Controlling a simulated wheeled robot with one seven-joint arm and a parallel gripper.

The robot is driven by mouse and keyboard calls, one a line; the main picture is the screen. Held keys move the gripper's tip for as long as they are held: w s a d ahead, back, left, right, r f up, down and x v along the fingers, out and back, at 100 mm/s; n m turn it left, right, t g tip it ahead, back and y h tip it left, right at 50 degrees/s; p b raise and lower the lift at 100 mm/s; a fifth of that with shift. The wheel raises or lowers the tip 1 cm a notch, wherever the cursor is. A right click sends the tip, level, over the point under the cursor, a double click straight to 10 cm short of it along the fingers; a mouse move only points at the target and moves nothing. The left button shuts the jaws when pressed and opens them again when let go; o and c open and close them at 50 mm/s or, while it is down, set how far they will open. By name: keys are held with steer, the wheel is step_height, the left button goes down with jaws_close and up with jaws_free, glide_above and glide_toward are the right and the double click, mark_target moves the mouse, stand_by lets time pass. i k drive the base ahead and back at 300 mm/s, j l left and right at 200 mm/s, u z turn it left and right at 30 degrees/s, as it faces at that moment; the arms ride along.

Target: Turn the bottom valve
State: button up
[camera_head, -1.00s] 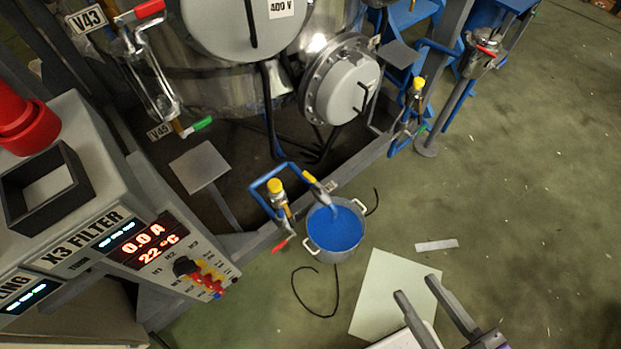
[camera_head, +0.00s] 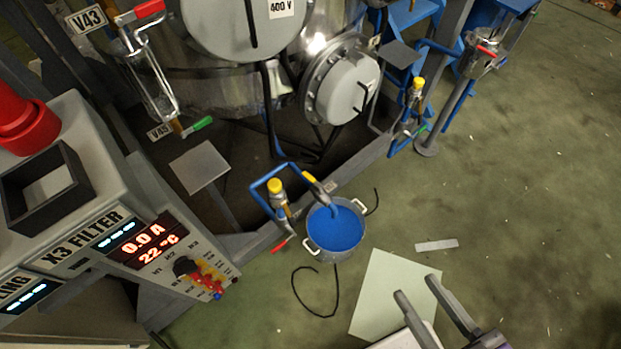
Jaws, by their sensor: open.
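Two labelled valves sit on a glass tube at upper left. The lower one, by the VA5 sign (camera_head: 159,132), has a green handle (camera_head: 197,127). Another low valve with a red lever (camera_head: 280,246) hangs on a blue pipe beside a pot of blue liquid (camera_head: 334,230). I cannot tell which of these is the bottom valve. My gripper (camera_head: 416,287) is at the lower right, open and empty, apart from all the valves.
A control cabinet (camera_head: 95,222) with knobs and a red lamp fills the left side. A steel vessel (camera_head: 213,88) stands behind a grey frame. A black cable (camera_head: 312,306) and a pale sheet (camera_head: 385,290) lie on the floor. The right floor is mostly clear.

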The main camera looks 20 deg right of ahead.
mark_target(305, 173)
steer(key=i+l+u, duration=0.1)
steer(key=i+u, duration=0.25)
steer(key=i+l+u, duration=0.15)
steer(key=u, duration=0.2)
steer(key=i+l+u, duration=0.35)
steer(key=k+j, duration=0.05)
steer(key=j, duration=0.05)
